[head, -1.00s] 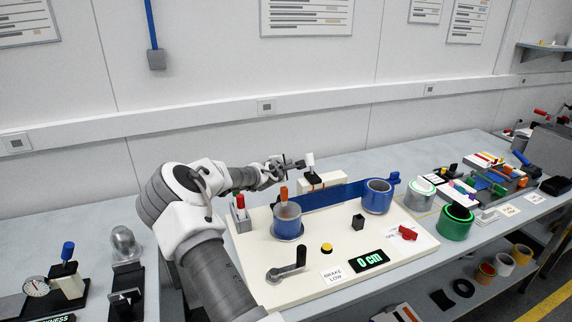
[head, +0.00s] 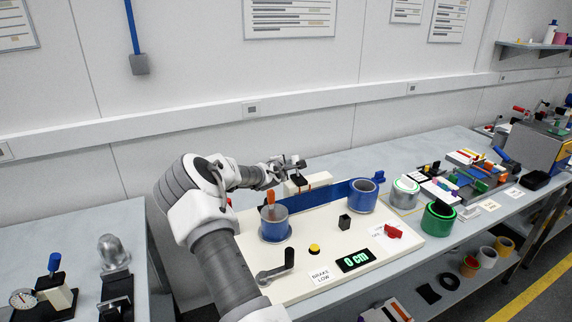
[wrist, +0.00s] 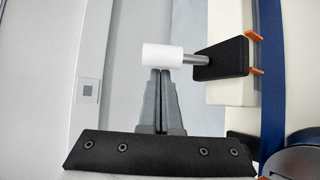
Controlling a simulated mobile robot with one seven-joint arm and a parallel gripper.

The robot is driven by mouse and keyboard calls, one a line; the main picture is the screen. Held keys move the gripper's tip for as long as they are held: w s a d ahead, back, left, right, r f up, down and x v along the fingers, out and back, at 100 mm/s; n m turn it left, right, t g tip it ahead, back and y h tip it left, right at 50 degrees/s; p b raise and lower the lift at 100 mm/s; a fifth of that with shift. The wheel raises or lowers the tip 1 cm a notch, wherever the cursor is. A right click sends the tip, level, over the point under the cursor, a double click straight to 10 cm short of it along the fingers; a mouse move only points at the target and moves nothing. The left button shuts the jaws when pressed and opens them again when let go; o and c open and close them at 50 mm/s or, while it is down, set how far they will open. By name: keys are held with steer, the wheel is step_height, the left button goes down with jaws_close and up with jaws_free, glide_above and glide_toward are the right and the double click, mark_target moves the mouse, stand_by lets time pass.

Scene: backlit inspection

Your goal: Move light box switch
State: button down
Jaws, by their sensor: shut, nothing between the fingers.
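The light box switch shows in the wrist view as a white cylindrical knob (wrist: 162,57) on a short grey rod, coming out of a black plate (wrist: 222,60). The plate sits on a cream block (wrist: 231,92) with orange marks beside it. My gripper (wrist: 160,72) is shut and empty, its fingertips right at the knob's near side; whether they touch it I cannot tell. In the head view my gripper (head: 291,163) is above the cream block (head: 316,180) at the board's back edge. The knob is hard to pick out there.
The cream board carries a blue cup (head: 274,224), a crank (head: 275,267), a yellow button (head: 314,249), a "0 cm" display (head: 356,260) and a red switch (head: 393,231). A blue rail (head: 335,195) and blue cup (head: 363,195) stand right of the block.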

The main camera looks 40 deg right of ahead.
steer(key=shift+s+f+b, duration=0.1)
steer(key=shift+f+b, duration=0.05)
steer(key=shift+b, duration=0.6)
steer(key=shift+t+b, duration=0.3)
steer(key=shift+b, duration=0.05)
